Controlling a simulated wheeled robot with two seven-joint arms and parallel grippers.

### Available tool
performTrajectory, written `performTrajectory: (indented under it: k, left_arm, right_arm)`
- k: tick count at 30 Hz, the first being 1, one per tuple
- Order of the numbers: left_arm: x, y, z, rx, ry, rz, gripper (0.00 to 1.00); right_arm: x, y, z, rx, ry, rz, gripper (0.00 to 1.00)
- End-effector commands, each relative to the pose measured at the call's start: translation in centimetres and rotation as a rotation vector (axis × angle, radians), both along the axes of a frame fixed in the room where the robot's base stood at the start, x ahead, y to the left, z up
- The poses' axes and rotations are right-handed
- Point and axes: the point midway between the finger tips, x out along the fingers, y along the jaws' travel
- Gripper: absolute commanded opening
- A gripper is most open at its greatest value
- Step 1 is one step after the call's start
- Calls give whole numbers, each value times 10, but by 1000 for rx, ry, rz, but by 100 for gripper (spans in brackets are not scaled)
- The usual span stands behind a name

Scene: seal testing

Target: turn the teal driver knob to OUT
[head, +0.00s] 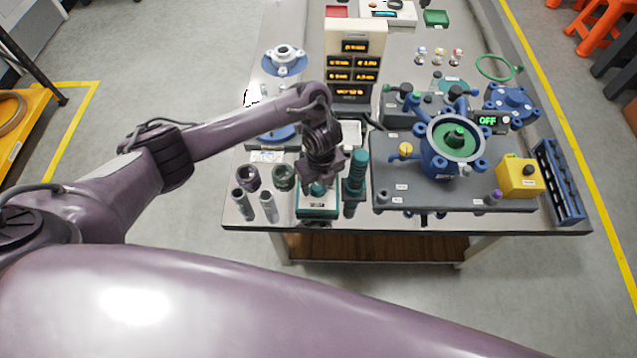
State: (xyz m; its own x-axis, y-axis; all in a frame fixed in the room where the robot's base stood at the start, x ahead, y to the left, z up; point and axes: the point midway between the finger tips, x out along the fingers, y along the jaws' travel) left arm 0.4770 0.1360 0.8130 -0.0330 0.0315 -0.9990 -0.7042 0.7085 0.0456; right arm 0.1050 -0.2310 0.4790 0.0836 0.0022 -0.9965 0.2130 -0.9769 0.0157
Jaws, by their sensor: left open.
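My left gripper (318,184) is open and points down over a small teal-edged box (318,211) at the table's front edge. A teal knob (318,190) shows between or just under its fingertips; I cannot tell whether they touch it. The gripper hides part of the knob, and its pointer and markings are too small to read. An upright teal ribbed-handled tool (356,168) stands just right of the box. My right gripper is not in view.
Dark and green rings (284,177) and metal tubes (268,205) stand left of the box. To the right is a grey plate (385,170) with a blue valve body (437,165), a yellow box (517,176) and a blue rack (560,185). A display tower (353,46) stands behind.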

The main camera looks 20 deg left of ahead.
Motion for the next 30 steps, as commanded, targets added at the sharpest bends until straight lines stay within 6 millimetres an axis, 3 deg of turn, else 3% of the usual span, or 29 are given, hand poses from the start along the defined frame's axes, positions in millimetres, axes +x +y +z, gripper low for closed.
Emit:
performTrajectory:
  k: [3, 7, 17, 30]
  left_arm:
    - [0, 0, -1, 0, 0, -1, 55]
    - [0, 0, -1, 0, 0, 0, 55]
    - [0, 0, 0, -1, -1, 0, 12]
    - [0, 0, 3, 0, 0, 103, 11]
  right_arm:
    - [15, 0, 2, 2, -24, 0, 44]
    - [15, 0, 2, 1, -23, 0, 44]
    - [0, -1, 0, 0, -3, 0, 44]
    - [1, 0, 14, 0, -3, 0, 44]
